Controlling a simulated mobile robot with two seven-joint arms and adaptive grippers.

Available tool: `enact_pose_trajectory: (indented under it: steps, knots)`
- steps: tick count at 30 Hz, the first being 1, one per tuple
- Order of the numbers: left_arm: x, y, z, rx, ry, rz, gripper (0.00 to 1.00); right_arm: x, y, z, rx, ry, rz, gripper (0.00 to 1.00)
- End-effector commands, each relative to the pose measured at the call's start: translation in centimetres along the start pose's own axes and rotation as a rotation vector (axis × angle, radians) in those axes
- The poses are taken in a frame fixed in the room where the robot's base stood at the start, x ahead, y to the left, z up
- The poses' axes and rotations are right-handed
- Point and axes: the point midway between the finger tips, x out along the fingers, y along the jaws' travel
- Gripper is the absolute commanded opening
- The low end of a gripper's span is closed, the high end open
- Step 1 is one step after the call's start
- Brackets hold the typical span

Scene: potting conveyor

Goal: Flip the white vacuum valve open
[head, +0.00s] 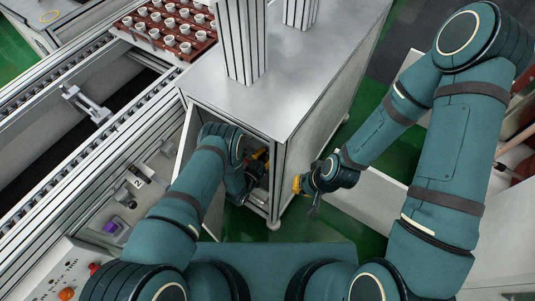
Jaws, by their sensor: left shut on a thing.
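My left gripper (257,180) reaches into the open front of the metal cabinet (285,85), low behind its front corner post. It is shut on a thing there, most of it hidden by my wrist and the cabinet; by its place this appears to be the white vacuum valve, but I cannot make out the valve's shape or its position. A yellow part shows beside the gripper. My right gripper (305,197) hangs outside the cabinet, just right of the corner post. Its fingers look spread, with nothing between them.
The cabinet door (188,140) stands open left of my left arm. A conveyor (60,140) runs along the left, with a brown tray (130,30) of white cups at its far end. A control panel (62,270) with buttons is at lower left. Green floor shows right of the cabinet.

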Motion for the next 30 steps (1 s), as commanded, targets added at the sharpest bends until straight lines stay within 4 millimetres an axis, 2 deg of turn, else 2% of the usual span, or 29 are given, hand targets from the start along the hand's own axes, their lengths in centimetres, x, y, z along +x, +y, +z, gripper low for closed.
enact_pose_trajectory:
  steps: [3, 4, 6, 15, 19, 23, 30]
  knots:
    - [0.0, 0.0, 0.0, 0.0, 0.0, 0.001, 0.0, 0.0, 0.0, 0.0, 0.0, 0.0, 0.0, 0.0]
    - [0.0, 0.0, 0.0, 0.0, 0.0, 0.001, 0.26, 0.0, 0.0, 0.0, 0.0, 0.0, 0.0, 0.0]
    - [0.0, 0.0, 0.0, 0.0, 0.0, 0.001, 0.45, 0.0, 0.0, 0.0, 0.0, 0.0, 0.0, 0.0]
    - [-0.1, 0.0, 0.0, -0.001, 0.0, 0.001, 0.45, 0.0, 0.0, 0.0, 0.0, 0.0, 0.0, 0.0]
    - [-0.9, 0.0, 0.1, -0.002, -0.003, 0.0, 0.45, 0.0, 0.0, 0.0, 0.0, 0.0, 0.0, 0.0]
    - [-3.0, -0.1, 0.1, -0.003, -0.004, -0.001, 0.45, 0.0, 0.0, 0.0, 0.0, 0.0, 0.0, 0.0]
    - [-8.0, 0.0, 0.1, -0.003, -0.005, 0.0, 0.45, 0.0, 0.0, 0.0, 0.0, 0.0, 0.0, 0.0]
